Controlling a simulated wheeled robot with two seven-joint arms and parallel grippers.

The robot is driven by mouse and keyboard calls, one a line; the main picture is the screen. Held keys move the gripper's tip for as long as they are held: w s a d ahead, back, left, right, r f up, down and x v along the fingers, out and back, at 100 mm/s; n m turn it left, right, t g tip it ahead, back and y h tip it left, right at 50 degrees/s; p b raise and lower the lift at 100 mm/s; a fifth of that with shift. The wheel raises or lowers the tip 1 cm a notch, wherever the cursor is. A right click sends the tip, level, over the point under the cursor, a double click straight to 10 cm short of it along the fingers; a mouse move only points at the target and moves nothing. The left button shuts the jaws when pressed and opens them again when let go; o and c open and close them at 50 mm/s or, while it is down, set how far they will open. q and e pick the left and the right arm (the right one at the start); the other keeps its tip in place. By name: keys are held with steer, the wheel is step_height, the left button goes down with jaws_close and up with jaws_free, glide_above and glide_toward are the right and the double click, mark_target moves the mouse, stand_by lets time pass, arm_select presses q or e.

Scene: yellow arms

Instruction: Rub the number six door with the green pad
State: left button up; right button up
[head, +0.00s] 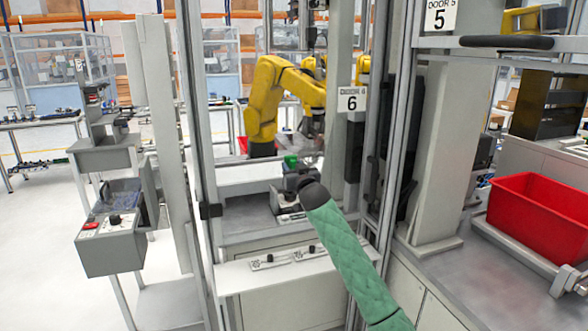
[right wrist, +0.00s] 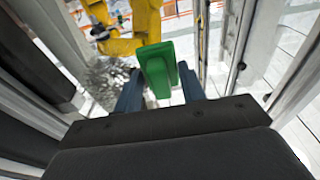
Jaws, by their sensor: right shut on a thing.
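The number six door (head: 351,99) carries a white "DOOR 6" plate on its upper right in the head view. Its tall grey frame surrounds an opening or clear pane; I cannot tell which. The green pad (head: 291,160) shows small just beyond my right gripper (head: 292,172), in front of the door area. In the right wrist view the pad (right wrist: 158,70) stands between the two fingers of my right gripper (right wrist: 160,90), which is shut on it. I cannot tell whether the pad touches the door. My left gripper is not in view.
A yellow robot arm (head: 262,100) stands behind door six. A grey control box (head: 110,235) is at the left. A red bin (head: 540,215) sits on the right bench. The "DOOR 5" plate (head: 440,16) is at the upper right. A white ledge (head: 240,277) crosses below.

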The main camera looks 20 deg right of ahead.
mark_target(311, 147)
steer(key=shift+w+d+p, duration=0.15)
steer(key=shift+d+p, duration=0.9)
steer(key=shift+d, duration=3.2)
steer(key=shift+w+d+p, duration=0.1)
steer(key=shift+d+p, duration=0.45)
steer(key=shift+d, duration=2.45)
steer(key=shift+r+p, duration=0.65)
steer(key=shift+r, duration=0.5)
steer(key=shift+s+a+f+p, duration=0.1)
steer(key=shift+a+p, duration=0.15)
steer(key=shift+a, duration=1.6)
steer(key=shift+s+a+p, duration=0.1)
steer(key=shift+a+p, duration=0.15)
steer(key=shift+a, duration=1.6)
steer(key=shift+s+a+p, duration=0.1)
steer(key=shift+a+p, duration=0.3)
steer(key=shift+a, duration=3.2)
steer(key=shift+r+p, duration=0.65)
steer(key=shift+r, duration=0.55)
steer(key=shift+w+d+f+p, duration=0.1)
steer(key=shift+d+p, duration=0.15)
steer(key=shift+d, duration=1.7)
steer(key=shift+w+d+p, duration=0.1)
steer(key=shift+d+p, duration=0.15)
steer(key=shift+d, duration=1.65)
